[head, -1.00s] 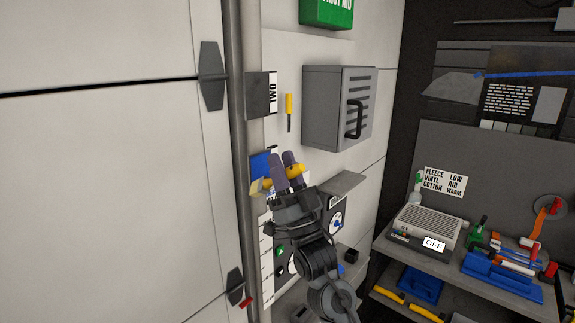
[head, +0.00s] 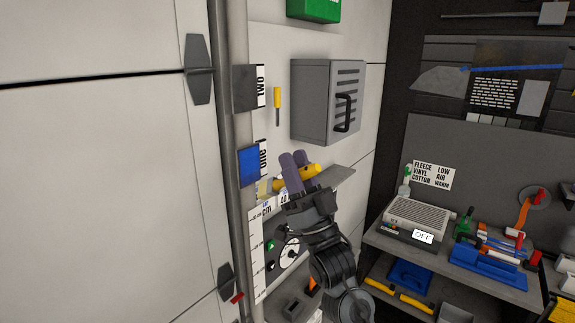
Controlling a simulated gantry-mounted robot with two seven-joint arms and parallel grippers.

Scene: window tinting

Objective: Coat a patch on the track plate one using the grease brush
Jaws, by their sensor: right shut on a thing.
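Track plate one (head: 248,167), beside the label "one", shows a blue face on the wall next to the grey vertical pole. Plate two (head: 244,89), labelled "two", is above it and plain grey. My right gripper (head: 293,159) is shut on the yellow-handled grease brush (head: 312,172), to the right of plate one. The handle points right, and a pale tip (head: 263,187) shows to the left, just below plate one's lower right edge. Whether that tip touches anything is unclear. My left gripper is not in view.
A grey vented cabinet (head: 328,103) juts from the wall above right, with a small shelf (head: 333,179) below it. A yellow-handled tool (head: 277,100) hangs near plate two. A workbench (head: 395,242) with an OFF-marked unit stands at right.

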